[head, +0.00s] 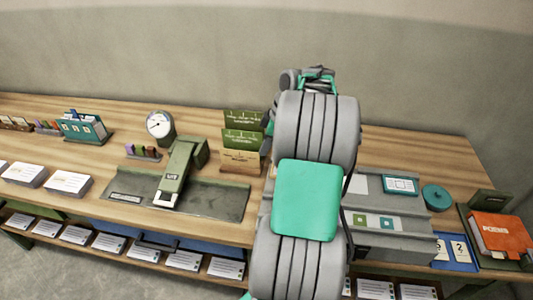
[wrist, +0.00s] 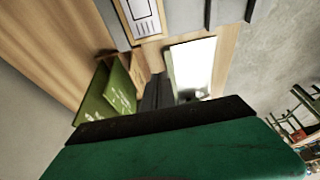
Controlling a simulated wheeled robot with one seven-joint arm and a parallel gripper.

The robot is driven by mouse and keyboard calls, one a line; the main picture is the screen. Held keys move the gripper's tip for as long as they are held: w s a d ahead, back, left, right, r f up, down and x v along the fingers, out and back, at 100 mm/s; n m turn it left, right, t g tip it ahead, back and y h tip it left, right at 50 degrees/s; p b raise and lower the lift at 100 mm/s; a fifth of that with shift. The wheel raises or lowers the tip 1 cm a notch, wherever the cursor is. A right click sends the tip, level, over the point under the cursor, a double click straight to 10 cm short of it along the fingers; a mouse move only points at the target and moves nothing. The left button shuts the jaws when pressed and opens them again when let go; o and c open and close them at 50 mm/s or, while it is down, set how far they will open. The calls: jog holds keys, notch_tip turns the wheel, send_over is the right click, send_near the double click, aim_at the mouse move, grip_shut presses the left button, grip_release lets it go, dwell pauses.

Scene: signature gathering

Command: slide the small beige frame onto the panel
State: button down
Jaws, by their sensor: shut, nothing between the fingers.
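A small frame with a beige edge (wrist: 145,22) around a white printed sheet shows at the top of the wrist view. A bright white panel (wrist: 196,62) lies below and right of it, apart from it. I cannot tell for sure that these are the frame and panel named. My gripper (wrist: 157,92) shows as dark fingers in the wrist view, shut and empty, with its green body below. In the head view my arm reaches over the table, and its end hides the fingers and the table behind it.
A grey unit (head: 395,240) stands right of my arm, with a teal-edged card (head: 400,185) on top. Green card holders (head: 243,130) stand close to the arm's left. A green stapler-like device (head: 178,170) sits farther left on a grey base. A teal round tin (head: 436,197) and orange book (head: 500,232) are at right.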

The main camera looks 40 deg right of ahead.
aim_at(269, 173)
jog(key=f+p, duration=0.1)
jog(key=f, duration=0.4)
jog(key=s+f+p, duration=0.1)
jog(key=f, duration=0.2)
jog(key=shift+d+p, duration=0.3)
